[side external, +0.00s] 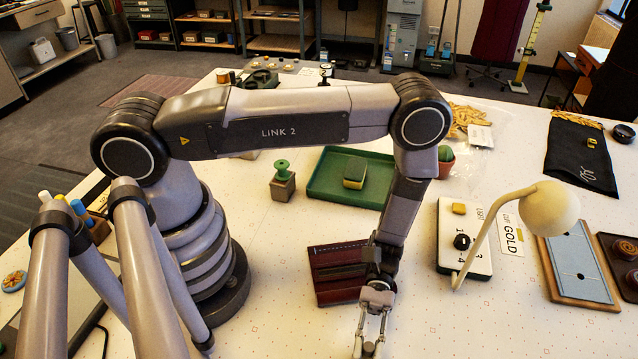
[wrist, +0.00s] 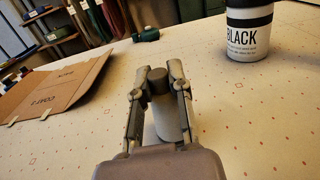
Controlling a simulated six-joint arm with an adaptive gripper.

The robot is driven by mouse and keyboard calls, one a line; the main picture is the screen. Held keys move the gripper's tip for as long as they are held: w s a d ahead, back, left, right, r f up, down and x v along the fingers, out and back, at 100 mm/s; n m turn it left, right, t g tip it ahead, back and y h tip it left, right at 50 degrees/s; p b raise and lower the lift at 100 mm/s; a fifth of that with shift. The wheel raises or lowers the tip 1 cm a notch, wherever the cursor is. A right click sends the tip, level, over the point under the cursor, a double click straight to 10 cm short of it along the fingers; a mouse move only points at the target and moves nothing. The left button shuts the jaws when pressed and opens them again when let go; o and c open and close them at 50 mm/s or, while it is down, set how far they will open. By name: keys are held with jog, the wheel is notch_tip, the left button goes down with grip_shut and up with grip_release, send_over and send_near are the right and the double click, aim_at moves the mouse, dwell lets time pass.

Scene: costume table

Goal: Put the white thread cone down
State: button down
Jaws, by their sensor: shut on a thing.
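In the wrist view, my gripper (wrist: 160,86) is shut on the white thread cone (wrist: 162,122), a pale, roughly cylindrical body with a dark grey top between the two fingers. The cone's lower part is hidden behind my gripper's housing, so I cannot tell whether it touches the table. In the side external view, my gripper (side external: 370,346) points down at the bottom edge of the picture, in front of the dark red folded piece. The cone is too small and cut off there to make out clearly.
A white container marked BLACK (wrist: 248,38) stands at the upper right of the wrist view. A brown card folder (wrist: 60,85) lies at left. A dark red folded piece (side external: 338,272) and a switch box (side external: 464,240) lie near the arm. Bare table surrounds my gripper.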

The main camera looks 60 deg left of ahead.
jog(key=shift+f, duration=0.35)
jog(key=c, duration=1)
grip_release()
jog(key=shift+c, duration=0.2)
